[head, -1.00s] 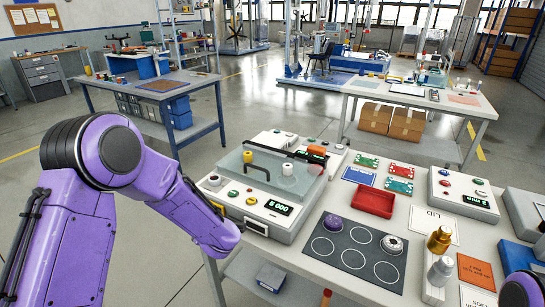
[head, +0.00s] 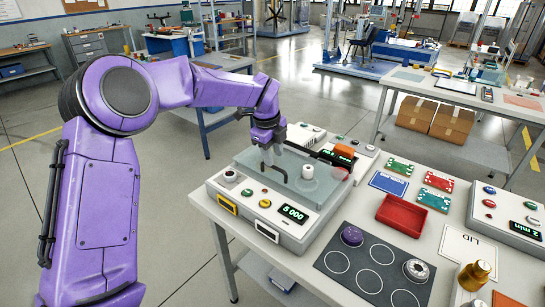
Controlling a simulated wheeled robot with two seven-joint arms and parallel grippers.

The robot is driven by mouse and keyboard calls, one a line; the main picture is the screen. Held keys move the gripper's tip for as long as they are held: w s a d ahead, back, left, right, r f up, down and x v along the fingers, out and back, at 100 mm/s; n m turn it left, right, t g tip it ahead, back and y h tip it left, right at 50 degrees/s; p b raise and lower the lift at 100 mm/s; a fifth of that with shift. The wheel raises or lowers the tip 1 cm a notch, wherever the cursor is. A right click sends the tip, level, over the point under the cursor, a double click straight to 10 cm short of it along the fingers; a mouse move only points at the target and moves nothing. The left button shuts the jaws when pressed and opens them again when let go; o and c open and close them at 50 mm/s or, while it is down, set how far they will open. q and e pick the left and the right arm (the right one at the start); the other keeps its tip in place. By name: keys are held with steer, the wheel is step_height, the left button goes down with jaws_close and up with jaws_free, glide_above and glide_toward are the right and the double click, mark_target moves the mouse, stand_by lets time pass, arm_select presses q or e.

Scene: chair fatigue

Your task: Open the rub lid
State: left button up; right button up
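The rub machine (head: 284,231) is a light grey box with a display reading 5 000, at the centre of the head view. Its see-through lid (head: 281,190) lies flat over the top, closed, with a black handle (head: 264,165) toward its left side. My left gripper (head: 268,143) points down over the lid, just above or at the handle. It partly hides the handle, and I cannot tell whether they touch. Its fingers are too small and dark to tell open from shut. A white cylinder (head: 308,172) shows by the lid. My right gripper is out of view.
On the same table are a red tray (head: 402,216), a dark mat with circles (head: 366,257), green and red cards (head: 399,167), a purple knob (head: 352,236) and a gold bottle (head: 474,276). A second machine (head: 508,218) stands at right.

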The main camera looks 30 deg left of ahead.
mark_target(272, 177)
arm_select(q)
steer(key=shift+w+a+f, duration=0.1)
steer(key=shift+w+f, duration=0.05)
steer(key=shift+f, duration=0.5)
steer(key=shift+w+a+f, duration=0.1)
steer(key=shift+f, duration=0.5)
steer(key=shift+s+f, duration=0.15)
steer(key=shift+f, duration=0.15)
steer(key=shift+c, duration=0.3)
